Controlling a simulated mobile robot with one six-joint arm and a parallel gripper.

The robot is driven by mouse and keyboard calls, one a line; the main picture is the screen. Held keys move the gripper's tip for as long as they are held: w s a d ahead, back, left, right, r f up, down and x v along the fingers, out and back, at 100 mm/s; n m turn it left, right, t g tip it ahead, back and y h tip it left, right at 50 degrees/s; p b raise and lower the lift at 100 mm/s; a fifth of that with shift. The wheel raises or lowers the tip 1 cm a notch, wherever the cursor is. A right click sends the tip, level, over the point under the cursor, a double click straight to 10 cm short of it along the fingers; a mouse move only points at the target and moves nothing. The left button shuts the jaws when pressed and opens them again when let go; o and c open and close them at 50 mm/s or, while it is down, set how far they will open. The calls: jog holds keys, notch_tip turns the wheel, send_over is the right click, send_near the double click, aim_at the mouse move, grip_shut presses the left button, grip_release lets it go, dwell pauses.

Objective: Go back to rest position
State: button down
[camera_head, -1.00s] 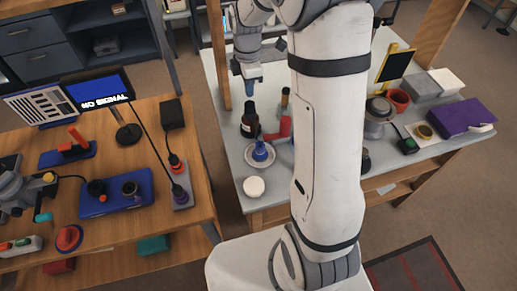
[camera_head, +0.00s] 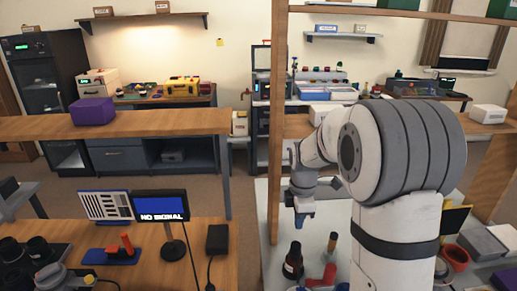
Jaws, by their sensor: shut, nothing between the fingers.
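My gripper (camera_head: 299,221) hangs below my wrist, pointing down, left of my large white arm links. It is shut and empty. It is above the grey table (camera_head: 322,208), behind and above a dark bottle (camera_head: 293,262). The fingertips are small in this view. My upper arm hides much of the table's middle.
A wooden post (camera_head: 275,120) stands close left of my gripper. A red tool (camera_head: 322,278), a red pot (camera_head: 455,257) and grey boxes (camera_head: 483,244) are on the table. A monitor (camera_head: 160,206) stands on the wooden bench at left. Shelves and worktops line the far wall.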

jog(key=s+r+m+t, duration=0.1)
jog(key=s+r+m, duration=0.3)
jog(key=s+m, duration=0.5)
jog(key=s+r+m+t, duration=0.2)
jog(key=s+r+m, duration=0.2)
jog(key=s+m, duration=0.5)
jog(key=s, duration=0.5)
jog(key=shift+a+r, duration=0.15)
dwell(0.8)
